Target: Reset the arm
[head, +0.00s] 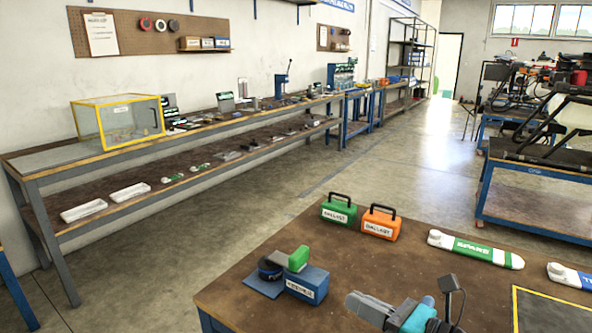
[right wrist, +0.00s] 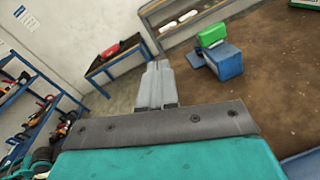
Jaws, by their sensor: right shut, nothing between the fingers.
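My right gripper (head: 356,302) is over the near part of the brown table (head: 345,243), its grey fingers pointing left. The fingers are together and hold nothing; the right wrist view also shows them (right wrist: 157,68) pressed side by side. They are apart from the blue block (head: 308,286), which stands to their left with a green piece (head: 298,259) on it and a dark round part (head: 269,268) beside it. My left gripper is not in view.
A green ballast case (head: 338,213) and an orange one (head: 380,224) stand at the table's back edge. A green-and-white canister (head: 475,250) and a blue-and-white one (head: 570,275) lie to the right. A yellow-edged dark area (head: 550,310) is at front right. The table's middle is clear.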

